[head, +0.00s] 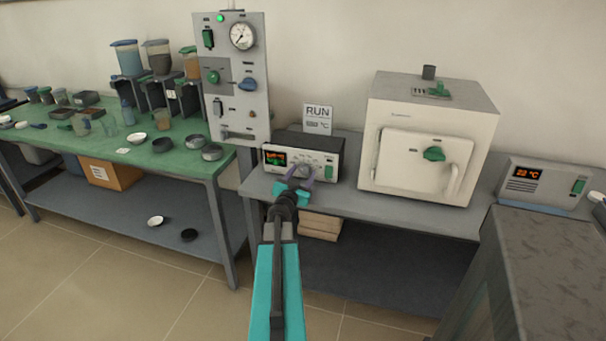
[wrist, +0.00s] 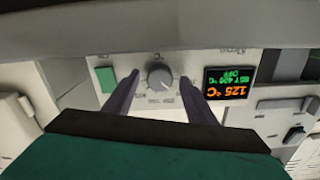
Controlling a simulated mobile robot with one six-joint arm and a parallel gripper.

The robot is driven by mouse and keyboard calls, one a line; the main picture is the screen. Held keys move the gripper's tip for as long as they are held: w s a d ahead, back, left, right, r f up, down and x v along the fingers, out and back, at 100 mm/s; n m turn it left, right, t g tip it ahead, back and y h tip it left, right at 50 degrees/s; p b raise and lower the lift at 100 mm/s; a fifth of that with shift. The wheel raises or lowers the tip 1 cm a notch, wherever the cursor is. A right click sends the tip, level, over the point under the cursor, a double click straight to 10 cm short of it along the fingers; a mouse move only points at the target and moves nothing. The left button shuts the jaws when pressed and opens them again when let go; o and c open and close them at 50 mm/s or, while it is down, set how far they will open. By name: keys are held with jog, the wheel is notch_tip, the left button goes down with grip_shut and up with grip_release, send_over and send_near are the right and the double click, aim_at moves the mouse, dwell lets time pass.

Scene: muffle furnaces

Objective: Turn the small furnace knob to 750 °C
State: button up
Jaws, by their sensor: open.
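The controller box (head: 330,161) stands on the grey bench, left of the white furnace (head: 420,125). In the wrist view, upside down, its front carries a grey round knob (wrist: 160,78), a green switch (wrist: 105,79) and a lit display (wrist: 228,82). The display shows orange 125 °C and smaller green text that looks like SET 420 °C and OFF. My gripper (head: 301,172) is open in front of the box. In the wrist view its dark fingers (wrist: 159,82) lie on either side of the knob, with gaps visible. I cannot read the knob's pointer.
A RUN card (head: 317,114) stands behind the box; its temperature is too small to read. A gauge panel (head: 235,85) rises at the left. Another unit (head: 545,184) showing about 23 °C is at the right. A dark cabinet (head: 550,235) stands at the front right.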

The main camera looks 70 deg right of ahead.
jog(key=c, duration=1)
jog(key=shift+w+d, duration=0.15)
jog(key=shift+d, duration=0.1)
jog(key=shift+c, duration=0.2)
jog(key=shift+a+f, duration=0.1)
jog(key=shift+a, duration=0.1)
